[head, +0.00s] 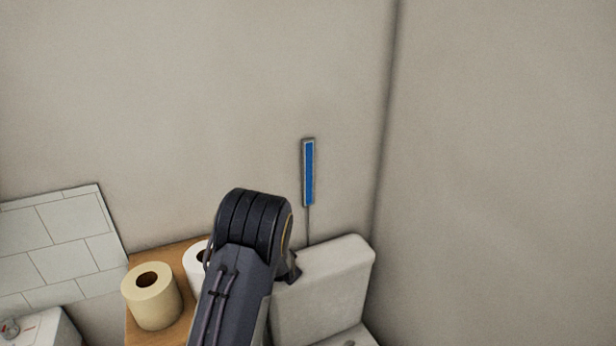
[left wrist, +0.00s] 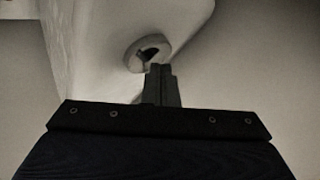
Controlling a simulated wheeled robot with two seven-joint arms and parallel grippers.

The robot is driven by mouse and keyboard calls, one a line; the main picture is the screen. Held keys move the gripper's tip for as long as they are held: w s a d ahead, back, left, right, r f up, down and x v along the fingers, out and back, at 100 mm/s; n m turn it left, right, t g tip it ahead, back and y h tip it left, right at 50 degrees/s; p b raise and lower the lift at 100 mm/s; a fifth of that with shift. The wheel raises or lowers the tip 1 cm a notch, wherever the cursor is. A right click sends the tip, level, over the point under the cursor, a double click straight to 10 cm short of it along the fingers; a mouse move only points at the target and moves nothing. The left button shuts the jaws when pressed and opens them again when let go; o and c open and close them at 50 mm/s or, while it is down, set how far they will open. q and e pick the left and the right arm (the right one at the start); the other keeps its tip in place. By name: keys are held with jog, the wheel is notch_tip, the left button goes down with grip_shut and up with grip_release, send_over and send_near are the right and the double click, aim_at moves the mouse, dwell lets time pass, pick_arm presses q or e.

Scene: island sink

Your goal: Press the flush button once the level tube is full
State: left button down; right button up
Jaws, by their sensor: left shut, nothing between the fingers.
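The level tube (head: 308,172) is a narrow upright gauge on the wall above the white cistern (head: 325,290). Blue fills it almost from bottom to top. My left arm comes in from below, and its dark wrist hides part of the cistern; its fingers cannot be made out in the head view. In the left wrist view my left gripper (left wrist: 161,72) is shut and empty. Its tips are at the lower right edge of a pale round ring with a dark middle (left wrist: 147,52), likely the flush button, on a white surface. I cannot tell whether they touch it.
A cream paper roll (head: 152,295) and a partly hidden white roll (head: 193,262) stand on a wooden shelf (head: 177,256) left of my arm. White tiles (head: 65,245) cover part of the wall at far left. A bare wall (head: 500,180) rises right of the cistern.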

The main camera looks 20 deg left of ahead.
pick_arm(q)
jog(key=shift+f, duration=0.25)
jog(key=shift+r, duration=0.45)
notch_tip(320, 180, up, 6)
jog(key=p, duration=0.5)
jog(key=shift+r, duration=0.1)
dwell(0.4)
dwell(0.5)
